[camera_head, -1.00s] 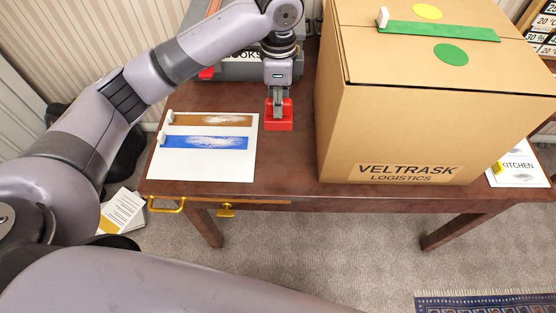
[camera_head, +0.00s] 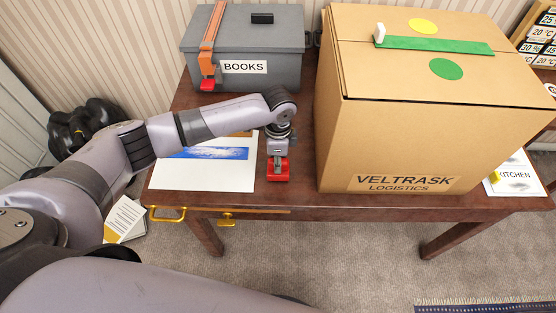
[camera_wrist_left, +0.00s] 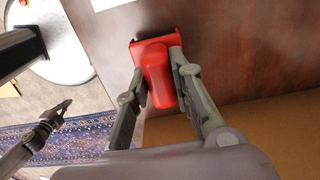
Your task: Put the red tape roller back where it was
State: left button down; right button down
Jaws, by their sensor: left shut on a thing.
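My left gripper (camera_head: 278,158) is shut on the red tape roller (camera_head: 278,174) near the table's front edge, between the white sheet and the big carton. In the left wrist view the roller (camera_wrist_left: 158,75) sits between the two fingers over the brown tabletop. I cannot tell whether it touches the table. The grey toolbox (camera_head: 272,50) marked BOOKS stands at the back left, with an orange strap and a red piece on its front. What looks like my right gripper (camera_wrist_left: 48,125) shows at the left wrist view's left; its opening is unclear.
The large VELTRASK carton (camera_head: 335,145) fills the table's right side, close to my left gripper. A white sheet (camera_head: 200,180) with a blue strip lies at the left, partly under my arm. Bare tabletop (camera_head: 300,110) lies between toolbox and carton.

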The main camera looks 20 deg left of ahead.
pick_arm(q)
jog(key=shift+f, duration=0.25)
jog(key=shift+f, duration=0.1)
jog(key=c, duration=1.4)
grip_release()
notch_tip(320, 180, up, 12)
jog(key=shift+r+b, duration=0.15)
jog(key=shift+b, duration=0.6)
